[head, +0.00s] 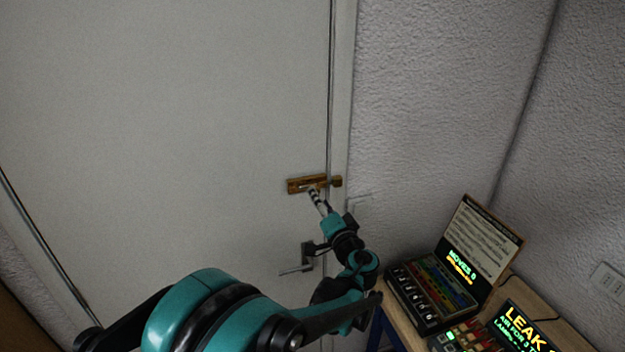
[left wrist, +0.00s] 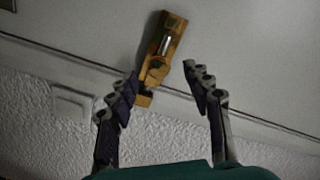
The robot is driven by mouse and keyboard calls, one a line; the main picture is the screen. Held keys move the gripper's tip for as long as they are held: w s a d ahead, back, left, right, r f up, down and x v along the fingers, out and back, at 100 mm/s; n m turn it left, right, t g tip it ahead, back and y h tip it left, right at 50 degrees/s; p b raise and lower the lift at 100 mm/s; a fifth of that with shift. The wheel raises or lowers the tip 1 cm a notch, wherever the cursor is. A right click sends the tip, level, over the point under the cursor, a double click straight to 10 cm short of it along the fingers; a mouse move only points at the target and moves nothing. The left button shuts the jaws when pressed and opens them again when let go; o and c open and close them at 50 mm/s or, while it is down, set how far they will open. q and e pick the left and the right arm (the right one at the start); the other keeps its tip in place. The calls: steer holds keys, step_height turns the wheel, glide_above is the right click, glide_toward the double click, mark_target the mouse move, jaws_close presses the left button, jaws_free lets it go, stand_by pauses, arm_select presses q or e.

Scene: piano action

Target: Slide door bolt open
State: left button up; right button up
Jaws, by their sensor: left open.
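The brass door bolt (head: 296,187) is mounted on the pale door (head: 200,110) near its right edge. Its small keeper (head: 337,182) sits across the seam on the frame. In the left wrist view the bolt (left wrist: 171,27) shows a silvery rod and a brass knob-like part (left wrist: 157,69) near the keeper end. My left gripper (head: 314,190) is just in front of the bolt. In the left wrist view my left gripper (left wrist: 161,76) is open, with its fingers on either side of the bolt; I see no clear contact. My right gripper is not in view.
A door handle (head: 297,268) is below the bolt, partly behind my left arm. A wooden table (head: 400,325) at lower right holds a case with a lit display (head: 440,295) and another lit panel (head: 520,330). A light switch plate (left wrist: 72,103) is beside the door.

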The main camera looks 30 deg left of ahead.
arm_select(q)
steer(key=x, duration=0.6)
steer(key=shift+w+a+f, duration=0.1)
steer(key=shift+w+a, duration=0.1)
steer(key=shift+w, duration=0.15)
jaws_close()
steer(key=shift+s, duration=0.1)
